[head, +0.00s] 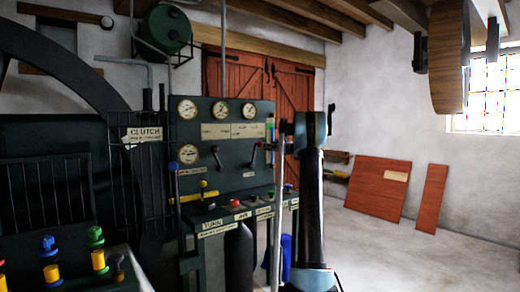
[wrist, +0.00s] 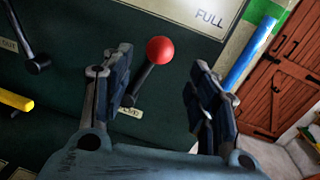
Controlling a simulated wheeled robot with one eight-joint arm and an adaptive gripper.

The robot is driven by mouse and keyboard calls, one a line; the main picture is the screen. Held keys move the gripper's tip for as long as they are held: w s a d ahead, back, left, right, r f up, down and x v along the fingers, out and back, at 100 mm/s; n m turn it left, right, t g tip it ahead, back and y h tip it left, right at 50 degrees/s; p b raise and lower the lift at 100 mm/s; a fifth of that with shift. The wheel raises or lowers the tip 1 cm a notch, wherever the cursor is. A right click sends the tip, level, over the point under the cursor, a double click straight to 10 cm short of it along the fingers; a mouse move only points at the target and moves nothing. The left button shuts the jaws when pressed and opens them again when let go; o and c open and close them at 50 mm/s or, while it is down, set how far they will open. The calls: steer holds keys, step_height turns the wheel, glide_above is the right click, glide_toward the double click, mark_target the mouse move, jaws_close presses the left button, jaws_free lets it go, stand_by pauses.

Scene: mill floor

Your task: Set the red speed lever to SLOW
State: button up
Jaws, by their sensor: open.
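The red speed lever has a red ball knob (wrist: 160,50) on a dark shaft that runs down and left in the wrist view. A "FULL" label (wrist: 209,17) is on the pale plate above and right of the knob. A small label (wrist: 129,112) near the shaft's lower end is partly hidden and I cannot read it surely. My gripper (wrist: 160,62) is open, with one finger on each side of the knob and shaft. I see no contact with the knob.
The dark control panel (head: 200,110) carries gauges and other levers. A dark lever (wrist: 38,65) and a yellow handle (wrist: 15,100) are left of my gripper. A blue-and-green strip (wrist: 250,55) runs along the right. Open floor (head: 400,245) is at the right.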

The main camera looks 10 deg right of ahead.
mark_target(260, 145)
steer(key=x, duration=0.9)
steer(key=shift+a, duration=0.1)
